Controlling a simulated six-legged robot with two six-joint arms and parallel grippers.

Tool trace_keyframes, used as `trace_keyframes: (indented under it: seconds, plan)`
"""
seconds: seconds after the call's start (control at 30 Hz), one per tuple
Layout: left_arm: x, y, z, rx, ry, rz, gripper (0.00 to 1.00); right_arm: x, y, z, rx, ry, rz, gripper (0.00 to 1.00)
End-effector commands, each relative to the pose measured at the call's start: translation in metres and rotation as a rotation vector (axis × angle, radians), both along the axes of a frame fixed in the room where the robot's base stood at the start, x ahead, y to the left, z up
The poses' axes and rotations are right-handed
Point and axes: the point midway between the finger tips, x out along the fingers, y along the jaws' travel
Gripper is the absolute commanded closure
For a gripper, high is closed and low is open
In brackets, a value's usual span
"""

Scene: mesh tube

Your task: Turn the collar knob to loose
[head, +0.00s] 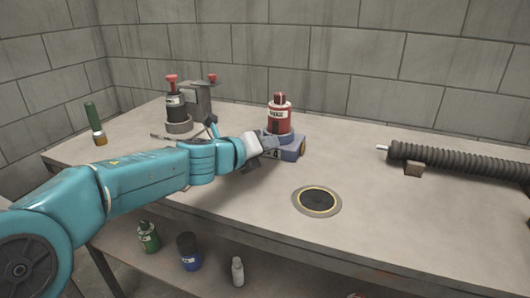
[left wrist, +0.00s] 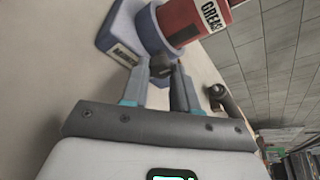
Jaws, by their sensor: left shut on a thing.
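A red bottle labelled GREASE (head: 279,115) stands upright in a blue-grey collar on a block base (head: 292,150) near the middle of the table. In the left wrist view the red bottle (left wrist: 188,18), the blue collar (left wrist: 148,30) and a small dark collar knob (left wrist: 160,66) on its side show close up. My left gripper (head: 268,142) reaches the near left side of the collar. In the left wrist view its fingers (left wrist: 160,78) are shut on the knob, one on each side. The knob is hidden in the head view. My right gripper is not in view.
A dark bottle (head: 176,107) in a stand and a grey bracket (head: 202,100) are behind my left arm. A green-handled tool (head: 94,120) stands far left. A ringed dark hole (head: 317,200) lies in front, and a ribbed tube (head: 455,160) at right. Bottles stand below.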

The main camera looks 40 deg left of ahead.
Motion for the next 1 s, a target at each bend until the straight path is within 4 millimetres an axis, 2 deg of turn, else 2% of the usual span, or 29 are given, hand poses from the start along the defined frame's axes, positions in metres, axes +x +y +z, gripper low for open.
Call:
trace_keyframes:
  seconds: [0.3,0.7,0.73,0.8,1.0]
  plan:
    - [0.0000,0.0003,-0.0016,-0.068,-0.015,0.000,1.00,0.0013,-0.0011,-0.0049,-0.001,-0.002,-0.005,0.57]
    - [0.0001,0.0000,-0.0012,-0.074,-0.016,-0.001,1.00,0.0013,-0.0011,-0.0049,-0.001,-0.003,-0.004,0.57]
    - [0.0001,0.0000,-0.0012,-0.074,-0.016,-0.001,0.68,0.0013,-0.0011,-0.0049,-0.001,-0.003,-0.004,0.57]
    - [0.0001,0.0000,-0.0012,-0.074,-0.016,-0.001,0.46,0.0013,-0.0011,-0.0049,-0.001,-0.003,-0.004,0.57]
    - [0.0001,0.0002,-0.0009,-0.073,-0.017,-0.001,0.46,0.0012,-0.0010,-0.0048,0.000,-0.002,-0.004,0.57]
